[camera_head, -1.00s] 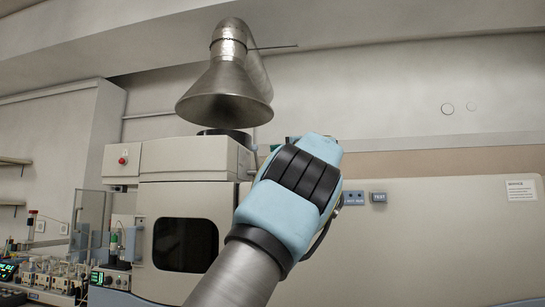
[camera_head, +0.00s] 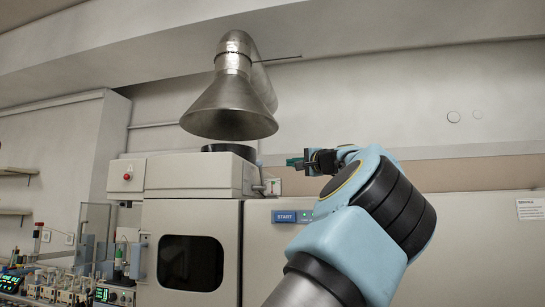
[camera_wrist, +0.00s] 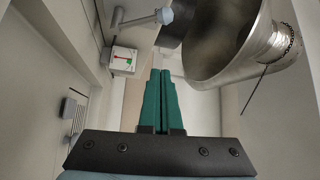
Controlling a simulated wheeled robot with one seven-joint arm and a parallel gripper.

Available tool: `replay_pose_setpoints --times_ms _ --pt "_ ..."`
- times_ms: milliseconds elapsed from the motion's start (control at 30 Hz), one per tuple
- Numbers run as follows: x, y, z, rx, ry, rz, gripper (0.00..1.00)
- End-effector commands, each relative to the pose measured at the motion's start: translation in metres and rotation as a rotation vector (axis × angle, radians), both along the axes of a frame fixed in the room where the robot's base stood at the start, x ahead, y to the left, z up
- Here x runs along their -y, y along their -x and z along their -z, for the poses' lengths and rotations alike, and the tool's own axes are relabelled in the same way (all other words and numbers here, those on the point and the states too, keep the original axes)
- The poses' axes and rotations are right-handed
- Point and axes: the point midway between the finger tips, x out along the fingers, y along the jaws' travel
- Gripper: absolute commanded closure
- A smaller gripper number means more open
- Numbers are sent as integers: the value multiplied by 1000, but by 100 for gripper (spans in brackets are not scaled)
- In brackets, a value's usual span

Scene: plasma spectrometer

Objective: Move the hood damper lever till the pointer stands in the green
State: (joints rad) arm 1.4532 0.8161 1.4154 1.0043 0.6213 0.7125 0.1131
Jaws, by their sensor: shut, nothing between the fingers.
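A lever with a pale blue knob (camera_wrist: 165,15) on a grey rod shows at the top of the wrist view. Beside it is a small white gauge box (camera_wrist: 123,60) with red and green marks; its pointer is too small to read. In the head view the gauge box (camera_head: 273,187) sits at the right side of the instrument, with the lever knob (camera_head: 259,164) near it. My gripper (camera_wrist: 161,72) has green fingers pressed together, with nothing between them. In the head view my gripper (camera_head: 292,162) points left, above and to the right of the gauge box, apart from the lever.
A metal hood (camera_head: 231,105) hangs over the instrument (camera_head: 190,180), with a thin rod (camera_head: 277,58) at its neck. The hood (camera_wrist: 222,45) is right of my fingers in the wrist view. A blue START button (camera_head: 284,217) is on the front panel.

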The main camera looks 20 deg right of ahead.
Motion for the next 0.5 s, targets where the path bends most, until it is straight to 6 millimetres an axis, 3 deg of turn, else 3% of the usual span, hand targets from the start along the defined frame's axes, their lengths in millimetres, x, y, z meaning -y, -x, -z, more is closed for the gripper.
replay_pose_setpoints --times_ms 167,500 --pt "-7 -15 -6 0 -1 -4 100" --pt "-25 -73 -16 0 -2 -3 100"
